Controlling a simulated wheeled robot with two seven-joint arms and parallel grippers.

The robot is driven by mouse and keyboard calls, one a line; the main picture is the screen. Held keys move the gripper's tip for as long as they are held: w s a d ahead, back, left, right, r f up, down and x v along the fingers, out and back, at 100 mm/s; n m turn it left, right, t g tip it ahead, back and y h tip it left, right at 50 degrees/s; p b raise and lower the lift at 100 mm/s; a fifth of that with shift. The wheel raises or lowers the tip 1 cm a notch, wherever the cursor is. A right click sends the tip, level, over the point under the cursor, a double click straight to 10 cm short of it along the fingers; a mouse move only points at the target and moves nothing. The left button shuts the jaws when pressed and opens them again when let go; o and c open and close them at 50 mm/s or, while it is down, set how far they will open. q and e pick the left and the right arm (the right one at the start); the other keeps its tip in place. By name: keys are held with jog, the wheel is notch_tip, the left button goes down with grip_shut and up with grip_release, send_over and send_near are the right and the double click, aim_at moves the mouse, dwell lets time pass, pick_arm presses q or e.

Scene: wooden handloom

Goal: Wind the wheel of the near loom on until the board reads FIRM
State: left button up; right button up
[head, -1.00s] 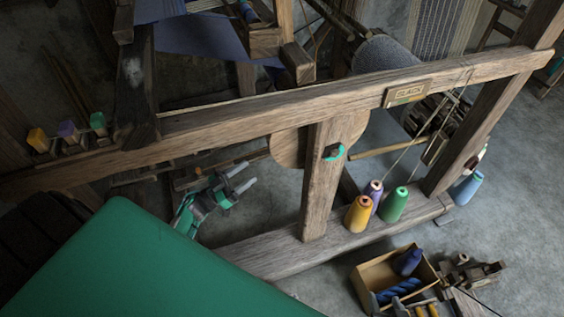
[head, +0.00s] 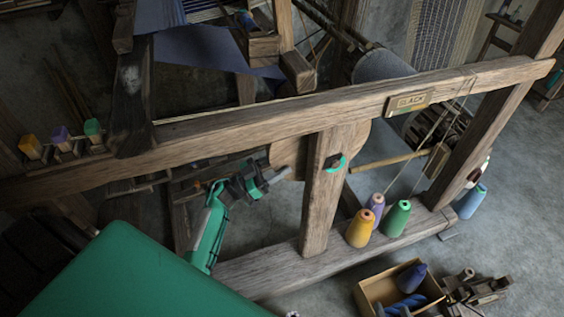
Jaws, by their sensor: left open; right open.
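The near loom's wheel, a pale wooden disc (head: 285,156), shows partly behind the upright post (head: 322,190). A thin wooden rod with an orange end (head: 198,186) lies left of the wheel, partly hidden by my gripper. The board (head: 409,102) on the long beam appears to read SLACK. My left gripper (head: 276,178) is open beside the wheel's lower left edge. I cannot tell whether it touches the wheel. My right gripper is not in view.
Orange, purple and green thread cones (head: 360,228) stand on the lower beam, a blue one (head: 472,202) beyond. A wooden box (head: 372,293) lies in front. A green surface (head: 140,280) fills the lower left.

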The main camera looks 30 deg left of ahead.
pick_arm(q)
jog(key=shift+x, duration=0.8)
pick_arm(e)
jog(key=shift+a, duration=0.15)
